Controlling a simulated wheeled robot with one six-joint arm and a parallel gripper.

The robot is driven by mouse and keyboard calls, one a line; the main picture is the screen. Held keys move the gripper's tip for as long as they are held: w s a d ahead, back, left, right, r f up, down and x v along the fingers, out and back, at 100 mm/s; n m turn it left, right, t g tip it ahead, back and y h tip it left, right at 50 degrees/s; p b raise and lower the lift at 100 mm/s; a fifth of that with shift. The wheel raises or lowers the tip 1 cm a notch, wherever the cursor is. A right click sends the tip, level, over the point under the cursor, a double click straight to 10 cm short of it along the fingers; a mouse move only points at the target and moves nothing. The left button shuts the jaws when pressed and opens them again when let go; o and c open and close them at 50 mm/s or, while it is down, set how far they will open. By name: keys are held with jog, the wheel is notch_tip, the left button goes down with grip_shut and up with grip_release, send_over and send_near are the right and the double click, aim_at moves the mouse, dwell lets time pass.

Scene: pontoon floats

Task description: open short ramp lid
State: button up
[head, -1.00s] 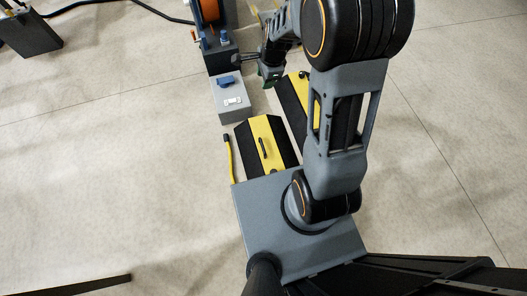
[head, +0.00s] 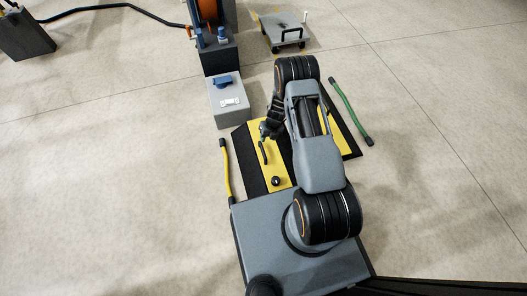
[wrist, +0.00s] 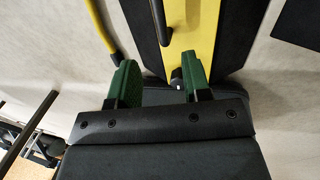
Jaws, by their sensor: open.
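The short ramp is black with a yellow lid (head: 277,169), and lies in front of my base in the head view. A dark bar handle (head: 263,153) runs along the lid, with a round black knob (head: 276,181) nearer my base. My gripper (head: 265,131) is over the lid's far end by the handle, partly hidden by my arm. In the wrist view, my gripper's green fingers (wrist: 157,62) are apart. The handle (wrist: 160,22) lies just beyond them, and a small dark knob (wrist: 177,76) shows beside the right finger. Nothing is held.
Another black-and-yellow ramp part (head: 346,142) lies right of my arm. A yellow bar (head: 225,170) lies left and a green bar (head: 350,112) right. A grey box (head: 228,103) with a blue item stands beyond the ramp. A flat trolley (head: 284,32) is farther back. Open floor lies left.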

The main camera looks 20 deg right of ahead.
aim_at(263, 150)
jog(key=f+b, duration=0.1)
jog(key=f, duration=0.2)
jog(key=a+f+b, duration=0.1)
jog(key=f+b, duration=0.1)
jog(key=f, duration=0.2)
jog(key=a+f+b, duration=0.1)
jog(key=f, duration=0.3)
jog(key=shift+a, duration=0.1)
jog(key=shift+r, duration=0.1)
grip_shut()
